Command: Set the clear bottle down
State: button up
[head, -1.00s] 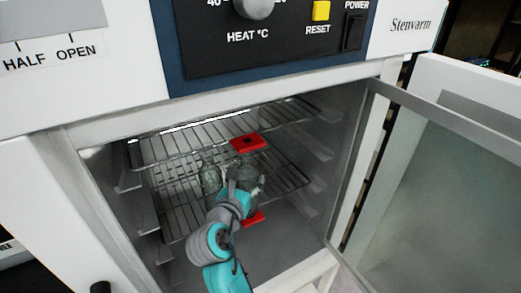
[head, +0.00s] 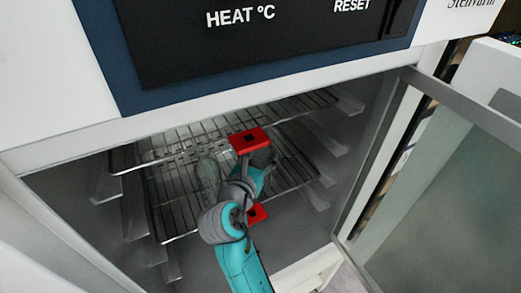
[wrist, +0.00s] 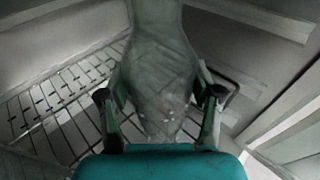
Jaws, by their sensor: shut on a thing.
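The clear bottle (wrist: 158,75) stands between the two fingers of my gripper (wrist: 158,110) in the wrist view, with a finger against each side. It looks greyish and see-through, and its top runs out of the picture. In the head view my gripper (head: 256,176) is inside the open cabinet, shut on the bottle, which is mostly hidden behind the gripper and a red tag. The lower wire shelf (head: 178,215) lies around and beneath it. I cannot tell whether the bottle's base touches the shelf.
An upper wire shelf (head: 165,150) with a red tag (head: 249,140) lies above. A second red tag (head: 257,214) is lower. The glass door (head: 440,200) is open at right.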

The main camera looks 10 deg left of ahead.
jog(key=shift+f, duration=0.1)
jog(key=o, duration=1.4)
jog(key=shift+o, duration=0.2)
jog(key=shift+r, duration=0.2)
jog(key=v, duration=1.2)
jog(key=shift+f, duration=0.1)
